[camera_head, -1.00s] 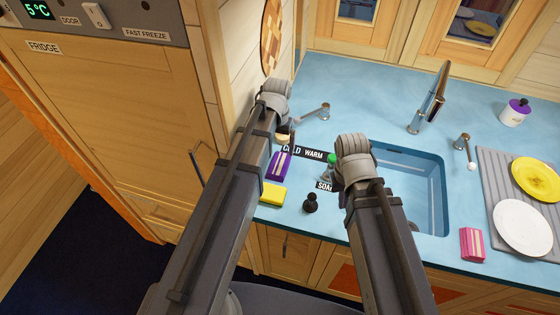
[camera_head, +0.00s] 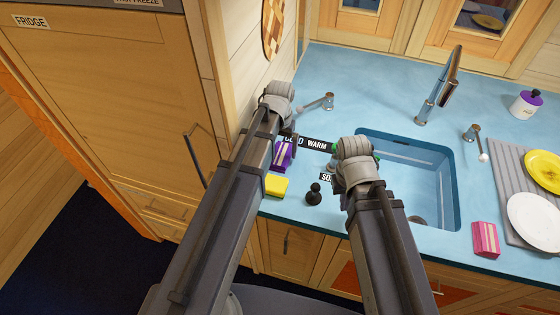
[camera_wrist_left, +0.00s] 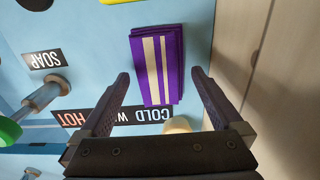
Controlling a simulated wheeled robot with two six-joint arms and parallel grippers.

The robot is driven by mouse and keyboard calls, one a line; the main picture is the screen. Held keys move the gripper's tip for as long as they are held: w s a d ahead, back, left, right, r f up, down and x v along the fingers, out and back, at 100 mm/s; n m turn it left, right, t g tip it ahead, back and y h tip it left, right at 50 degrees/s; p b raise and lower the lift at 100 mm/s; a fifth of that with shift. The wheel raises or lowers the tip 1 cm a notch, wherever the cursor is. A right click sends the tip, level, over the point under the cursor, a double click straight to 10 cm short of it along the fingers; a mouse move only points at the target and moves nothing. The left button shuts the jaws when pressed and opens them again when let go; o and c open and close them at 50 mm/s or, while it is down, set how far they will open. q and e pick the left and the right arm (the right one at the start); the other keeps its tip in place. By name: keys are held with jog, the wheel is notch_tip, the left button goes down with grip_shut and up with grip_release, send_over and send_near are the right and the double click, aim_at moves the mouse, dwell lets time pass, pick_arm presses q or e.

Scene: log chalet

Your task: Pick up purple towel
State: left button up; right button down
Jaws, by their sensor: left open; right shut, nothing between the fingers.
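The purple towel (camera_head: 281,155), folded with two cream stripes, lies on the blue counter at the sink's left. It also shows in the left wrist view (camera_wrist_left: 157,60). My left gripper (camera_wrist_left: 160,75) is open, with one finger on each side of the towel's nearer part in that view. No contact with the towel shows. In the head view, my left gripper (camera_head: 289,134) is at the towel's far end, partly hidden by its arm. My right gripper (camera_head: 352,165) is shut and empty near the sink's left edge, its fingertips largely hidden by the wrist.
A yellow sponge (camera_head: 276,186) and a black stopper (camera_head: 314,195) sit near the towel. A tap lever (camera_head: 318,103) stands behind. The fridge cabinet (camera_head: 105,110) and wall border the left side. The sink (camera_head: 440,190) lies right, with a pink striped towel (camera_head: 485,239) beyond.

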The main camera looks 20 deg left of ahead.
aim_at(280, 154)
pick_arm(q)
jog(key=shift+f+b, duration=0.35)
jog(key=shift+f, duration=0.5)
pick_arm(e)
jog(key=shift+f, duration=0.8)
pick_arm(q)
jog(key=shift+r, duration=0.1)
pick_arm(e)
jog(key=shift+r, duration=0.1)
pick_arm(q)
jog(key=shift+c, duration=0.4)
jog(key=c, duration=1)
jog(key=shift+r, duration=0.1)
